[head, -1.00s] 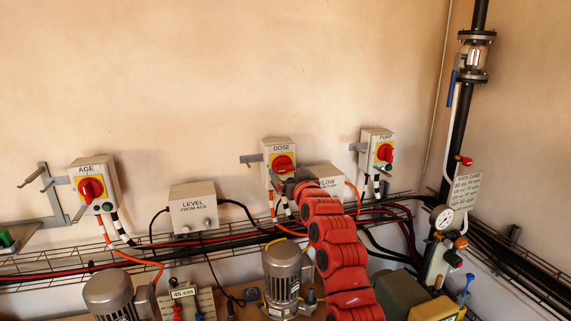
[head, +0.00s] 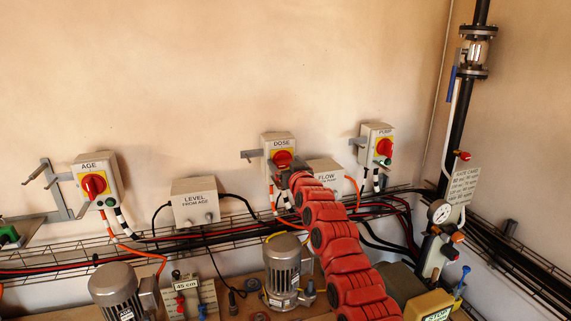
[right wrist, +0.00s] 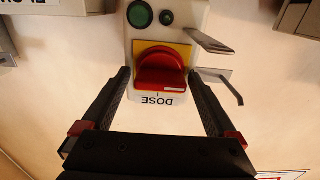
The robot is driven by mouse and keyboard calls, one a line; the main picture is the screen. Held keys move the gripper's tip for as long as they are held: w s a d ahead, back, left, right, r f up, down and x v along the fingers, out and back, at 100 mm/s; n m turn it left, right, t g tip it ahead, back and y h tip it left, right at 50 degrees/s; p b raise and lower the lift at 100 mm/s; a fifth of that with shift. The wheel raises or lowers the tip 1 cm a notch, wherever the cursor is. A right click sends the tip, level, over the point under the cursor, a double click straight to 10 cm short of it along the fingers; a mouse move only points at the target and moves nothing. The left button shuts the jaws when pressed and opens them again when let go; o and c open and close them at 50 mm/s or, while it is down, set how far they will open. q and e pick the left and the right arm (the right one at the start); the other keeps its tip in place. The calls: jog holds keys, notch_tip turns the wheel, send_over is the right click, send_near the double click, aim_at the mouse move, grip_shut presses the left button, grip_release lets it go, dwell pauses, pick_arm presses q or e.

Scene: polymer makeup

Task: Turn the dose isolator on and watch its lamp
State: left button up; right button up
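The dose isolator (head: 279,141) is a pale box on the wall with a red rotary knob (head: 283,157) on a yellow plate. In the right wrist view it appears upside down, with the knob (right wrist: 160,68) between my fingers and its grip bar apparently lying across. A larger green disc (right wrist: 140,14) and a smaller dark green one (right wrist: 166,17) sit on its face; neither visibly glows, and I cannot tell which is the lamp. My right gripper (right wrist: 160,76) is open, with a finger on each side of the knob; contact is unclear. My left gripper is out of view.
The AGE isolator (head: 86,167) is left and the PUMP isolator (head: 377,135) right. LEVEL box (head: 194,190) and FLOW box (head: 325,166) flank the dose box below. Metal brackets (right wrist: 205,40) project beside it. Cables and a wire tray (head: 60,250) run underneath.

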jog(key=c, duration=1.2)
jog(key=m+b, duration=0.2)
jog(key=shift+f+b, duration=0.25)
jog(key=shift+b, duration=0.1)
jog(key=m+b, duration=0.5)
jog(key=m, duration=0.1)
jog(key=shift+f+m, duration=0.1)
jog(key=shift+m, duration=0.3)
jog(key=m+b, duration=0.6)
jog(key=b, duration=0.1)
jog(key=shift+f, duration=0.1)
jog(key=shift+d+m+b, duration=0.1)
jog(key=shift+m+b, duration=0.65)
jog(key=shift+m, duration=0.25)
jog(key=shift+m+b, duration=0.35)
jog(key=shift+m, duration=0.15)
jog(key=shift+r, duration=0.25)
